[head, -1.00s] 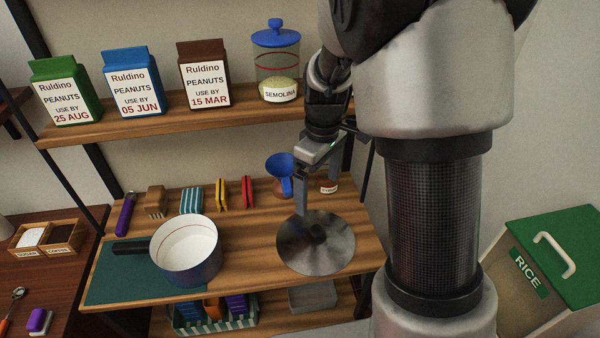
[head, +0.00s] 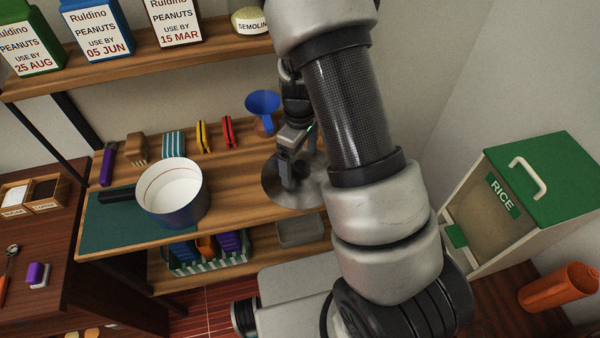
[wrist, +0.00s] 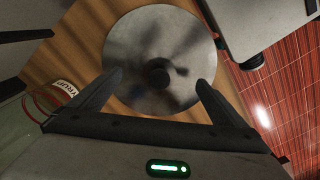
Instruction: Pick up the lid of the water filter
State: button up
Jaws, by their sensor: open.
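A round grey metal lid with a dark central knob (wrist: 158,76) lies flat on the wooden shelf. In the head view the lid (head: 302,201) is at the right end of the shelf, partly hidden by my arm and gripper. My gripper (wrist: 158,82) is open and empty. In the wrist view its two fingers show on either side of the knob, apart from it; their exact height above the lid is hard to tell. My gripper (head: 288,185) points down over the lid in the head view. I see no body that is clearly a water filter.
A white-and-blue pot (head: 172,193) stands left of the lid, with a blue funnel (head: 263,102) behind. A jar (wrist: 45,105) is at the wrist view's left. Peanut cartons (head: 95,27) stand on the shelf above. A rice bin (head: 535,190) is at right.

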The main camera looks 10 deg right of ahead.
aim_at(300, 163)
jog(key=shift+f, duration=1.6)
jog(key=shift+c, duration=0.4)
jog(key=c, duration=1.3)
jog(key=shift+o, duration=0.2)
jog(key=shift+r, duration=0.1)
jog(key=shift+r, duration=0.1)
